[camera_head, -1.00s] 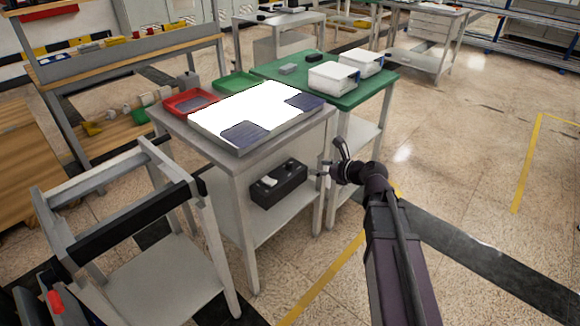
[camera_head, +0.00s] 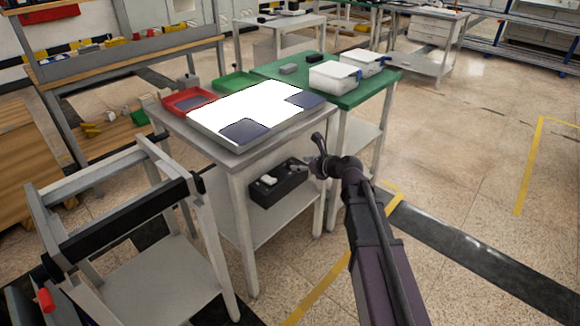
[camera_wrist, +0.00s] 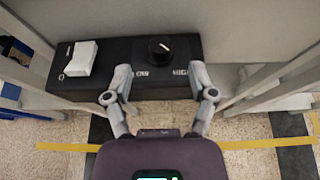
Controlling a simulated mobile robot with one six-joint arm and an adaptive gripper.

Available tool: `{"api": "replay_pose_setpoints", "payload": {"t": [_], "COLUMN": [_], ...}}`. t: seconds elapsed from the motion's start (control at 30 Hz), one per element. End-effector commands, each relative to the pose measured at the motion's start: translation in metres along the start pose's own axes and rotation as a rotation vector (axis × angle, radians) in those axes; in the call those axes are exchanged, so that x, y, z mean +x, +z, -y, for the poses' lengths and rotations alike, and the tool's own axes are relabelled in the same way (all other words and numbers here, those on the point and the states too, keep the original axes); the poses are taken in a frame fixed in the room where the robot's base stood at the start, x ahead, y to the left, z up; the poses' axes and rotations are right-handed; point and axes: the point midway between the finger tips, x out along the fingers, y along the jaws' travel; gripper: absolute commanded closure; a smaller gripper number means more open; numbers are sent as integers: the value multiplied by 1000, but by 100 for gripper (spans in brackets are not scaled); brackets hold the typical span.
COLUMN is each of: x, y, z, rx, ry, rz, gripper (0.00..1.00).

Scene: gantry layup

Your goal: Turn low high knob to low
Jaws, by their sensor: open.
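The low high knob (camera_wrist: 159,48) is a round black knob with a white pointer line, on a black control box (camera_wrist: 110,55). In the wrist view the pointer leans up and to the right. A LOW label (camera_wrist: 140,73) is below left of the knob and a HIGH label (camera_wrist: 181,72) below right. The box also shows in the head view (camera_head: 276,188), on the lower shelf of the grey table. My gripper (camera_wrist: 159,76) is open and empty. Its fingers are on either side of the labels, just short of the knob; I cannot tell the exact gap.
The table's legs (camera_wrist: 270,85) flank the box. The grey table top (camera_head: 165,120) is above it, with a red tray (camera_head: 186,108). A green table (camera_head: 350,97) stands behind. Open floor is at the right.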

Motion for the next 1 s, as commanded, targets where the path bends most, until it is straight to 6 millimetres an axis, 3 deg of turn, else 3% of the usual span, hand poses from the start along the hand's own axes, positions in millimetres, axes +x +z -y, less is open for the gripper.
{"api": "replay_pose_setpoints", "payload": {"t": [0.1, 0.33, 0.83, 0.87, 1.0], "x": [22, 47, 55, 55, 55], "y": [-2, -1, 0, 0, 0], "z": [1, 1, 0, 0, 0], "rx": [-1, -1, 0, 0, 0], "ry": [1, 0, -1, -1, -1], "rz": [0, -1, 0, 0, 0], "gripper": [27, 27, 27, 30, 72]}}
